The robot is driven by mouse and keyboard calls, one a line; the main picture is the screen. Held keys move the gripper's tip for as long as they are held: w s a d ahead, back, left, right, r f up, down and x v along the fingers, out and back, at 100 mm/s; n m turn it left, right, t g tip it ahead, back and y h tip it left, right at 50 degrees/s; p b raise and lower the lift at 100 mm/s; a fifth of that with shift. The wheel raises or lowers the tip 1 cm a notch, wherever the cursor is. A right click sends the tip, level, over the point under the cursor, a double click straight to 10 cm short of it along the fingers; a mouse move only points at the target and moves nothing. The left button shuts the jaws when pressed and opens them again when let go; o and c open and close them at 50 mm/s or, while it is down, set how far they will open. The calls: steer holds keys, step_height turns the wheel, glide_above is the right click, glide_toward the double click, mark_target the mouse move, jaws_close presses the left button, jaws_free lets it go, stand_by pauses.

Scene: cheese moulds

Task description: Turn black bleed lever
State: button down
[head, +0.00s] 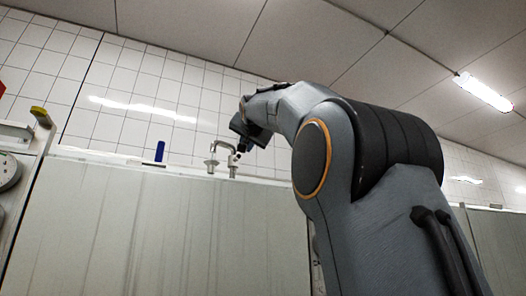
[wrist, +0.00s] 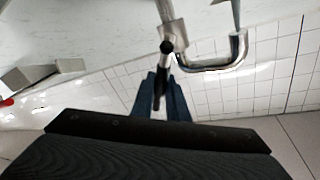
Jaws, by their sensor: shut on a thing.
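The black bleed lever (wrist: 163,72) shows in the wrist view as a thin dark bar with a round knob-like end beside a silver pipe (wrist: 209,65). My gripper (wrist: 160,97) has its blue-grey fingers closed around the lever's lower part in that view. In the head view my gripper (head: 239,154) is small and dark, right beside the bent silver pipe on top of the pale panel. The lever cannot be told clearly from the fingers there.
A pale panel (head: 150,225) spans the front, with a blue upright piece (head: 160,151) on its top edge. A yellow-topped post (head: 39,115) and a round gauge-like part (head: 9,172) stand at the left. A grey block (wrist: 28,78) is left in the wrist view.

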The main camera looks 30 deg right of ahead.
steer(key=shift+a+r, duration=0.1)
steer(key=c, duration=1.7)
jaws_free()
steer(key=shift+c, duration=0.2)
steer(key=b+v, duration=0.4)
steer(key=v, duration=0.3)
steer(key=shift+s, duration=0.4)
steer(key=shift+a, duration=0.1)
